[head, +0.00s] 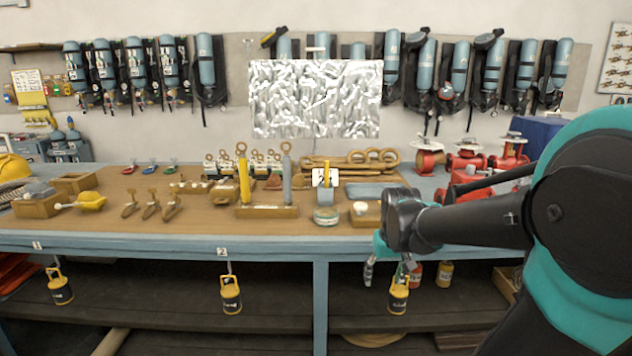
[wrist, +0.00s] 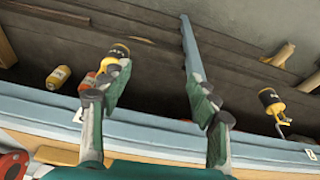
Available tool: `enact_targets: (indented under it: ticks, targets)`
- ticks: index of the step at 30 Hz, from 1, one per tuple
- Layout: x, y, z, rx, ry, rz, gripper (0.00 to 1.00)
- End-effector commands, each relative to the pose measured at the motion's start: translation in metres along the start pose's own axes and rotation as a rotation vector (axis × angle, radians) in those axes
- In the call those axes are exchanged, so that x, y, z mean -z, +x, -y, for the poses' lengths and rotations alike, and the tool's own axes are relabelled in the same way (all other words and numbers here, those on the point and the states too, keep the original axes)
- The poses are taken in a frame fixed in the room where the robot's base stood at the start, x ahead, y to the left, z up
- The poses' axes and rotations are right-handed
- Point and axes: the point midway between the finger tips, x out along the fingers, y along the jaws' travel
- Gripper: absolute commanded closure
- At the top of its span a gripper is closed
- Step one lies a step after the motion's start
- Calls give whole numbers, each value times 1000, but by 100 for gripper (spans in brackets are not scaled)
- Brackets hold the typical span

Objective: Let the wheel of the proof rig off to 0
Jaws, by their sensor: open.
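Three red valve-like bodies with round handwheels stand at the bench's right: one left (head: 430,155), one middle (head: 467,157), one right (head: 510,148). A further red piece (head: 480,190) lies partly behind my arm. No label tells me which thing is the proof rig, and I can read no wheel setting. My gripper (head: 391,276) hangs low at the bench's front edge, left of and below these wheels. In the wrist view my gripper (wrist: 158,78) has its fingers spread with nothing between them. A red round part shows in the wrist view's lower left corner (wrist: 12,164).
Yellow-and-black canisters hang under the bench edge, left (head: 60,288), middle (head: 231,294) and right (head: 398,296), the last close to my gripper. A blue bench leg (head: 320,300) stands left of it. Breathing sets (head: 206,68) hang behind.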

Motion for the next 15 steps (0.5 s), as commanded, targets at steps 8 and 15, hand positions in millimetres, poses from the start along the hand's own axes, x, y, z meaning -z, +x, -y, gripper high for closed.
enact_targets:
  ticks: [8, 15]
  targets:
    - [-106, 64, -3, -9, 56, -108, 39]
    - [-126, 73, -3, -10, 67, -129, 39]
